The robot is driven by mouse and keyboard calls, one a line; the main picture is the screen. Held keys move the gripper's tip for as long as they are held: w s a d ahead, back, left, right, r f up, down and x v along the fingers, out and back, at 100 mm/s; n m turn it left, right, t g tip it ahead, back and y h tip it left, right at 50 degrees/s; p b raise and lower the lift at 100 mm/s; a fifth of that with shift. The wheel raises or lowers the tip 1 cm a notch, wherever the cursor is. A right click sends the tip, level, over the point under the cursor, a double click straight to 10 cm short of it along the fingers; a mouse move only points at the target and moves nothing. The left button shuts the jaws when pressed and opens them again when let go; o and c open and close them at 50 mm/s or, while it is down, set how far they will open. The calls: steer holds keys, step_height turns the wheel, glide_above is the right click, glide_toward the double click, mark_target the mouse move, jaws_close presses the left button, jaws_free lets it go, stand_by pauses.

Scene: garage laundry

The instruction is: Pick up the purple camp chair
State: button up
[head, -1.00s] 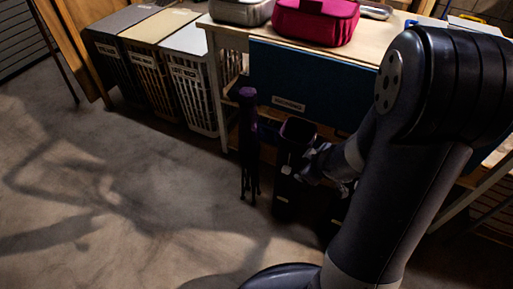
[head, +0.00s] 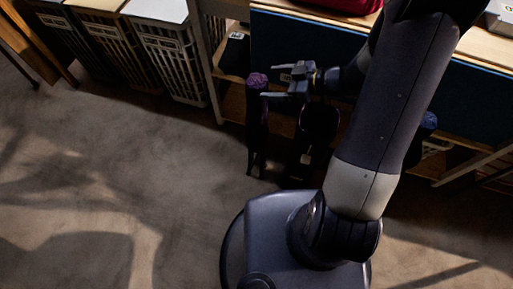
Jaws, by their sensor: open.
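The purple camp chair (head: 257,120) is folded into a slim upright bundle and stands on the floor, with a lighter purple top and dark legs. My gripper (head: 272,86) is open, with its fingers pointing left at the height of the chair's top. One pale finger overlaps the upper part of the chair in the picture. I cannot tell whether the chair is between the fingers or whether they touch it.
A dark, open-topped bin (head: 318,122) stands just right of the chair, under my wrist. The workbench (head: 485,46) is behind, with a blue panel (head: 283,45). Laundry hampers (head: 175,62) stand at the back left. The floor (head: 130,165) at left is clear.

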mark_target(251, 83)
steer(key=shift+b+x, duration=0.9)
steer(key=shift+x, duration=2.95)
steer(key=shift+s+f, duration=0.1)
steer(key=shift+s, duration=0.05)
steer(key=shift+c, duration=0.3)
jaws_close()
